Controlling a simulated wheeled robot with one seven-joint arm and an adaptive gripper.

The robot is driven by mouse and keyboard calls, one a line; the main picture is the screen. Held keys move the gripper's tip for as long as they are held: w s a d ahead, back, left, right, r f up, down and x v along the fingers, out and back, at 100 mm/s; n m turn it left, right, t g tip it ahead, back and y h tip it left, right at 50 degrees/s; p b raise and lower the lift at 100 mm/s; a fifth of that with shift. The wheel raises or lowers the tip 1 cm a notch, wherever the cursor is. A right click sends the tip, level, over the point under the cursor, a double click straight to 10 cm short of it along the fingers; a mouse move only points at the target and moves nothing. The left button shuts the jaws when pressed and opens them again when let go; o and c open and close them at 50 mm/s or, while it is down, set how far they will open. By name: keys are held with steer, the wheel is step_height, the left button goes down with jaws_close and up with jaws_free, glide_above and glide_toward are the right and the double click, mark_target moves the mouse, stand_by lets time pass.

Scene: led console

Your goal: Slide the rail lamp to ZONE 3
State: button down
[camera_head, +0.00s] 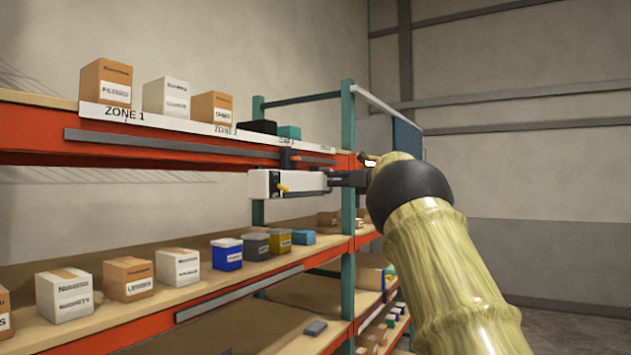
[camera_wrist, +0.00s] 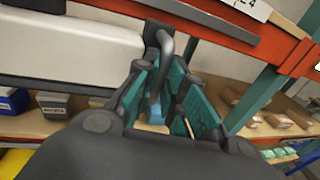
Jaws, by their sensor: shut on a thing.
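In the head view the carriage is just under the third zone label (camera_head: 287,141), whose print is too small to read surely. My gripper (camera_head: 342,179) is at the lamp's right end. In the wrist view, its teal fingers (camera_wrist: 168,98) are closed around a dark hooked handle (camera_wrist: 165,62) beside the white lamp body (camera_wrist: 75,50).
ZONE 1 (camera_head: 125,113) and ZONE 2 (camera_head: 224,129) labels lie to the left; another label (camera_head: 326,149) lies to the right. Boxes and bins line the lower shelf (camera_head: 160,318). Free air lies before the rack.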

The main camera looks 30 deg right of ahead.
steer(key=shift+w+d, duration=0.15)
steer(key=shift+d, duration=0.25)
steer(key=c, duration=1.5)
jaws_free()
steer(key=v, duration=1.2)
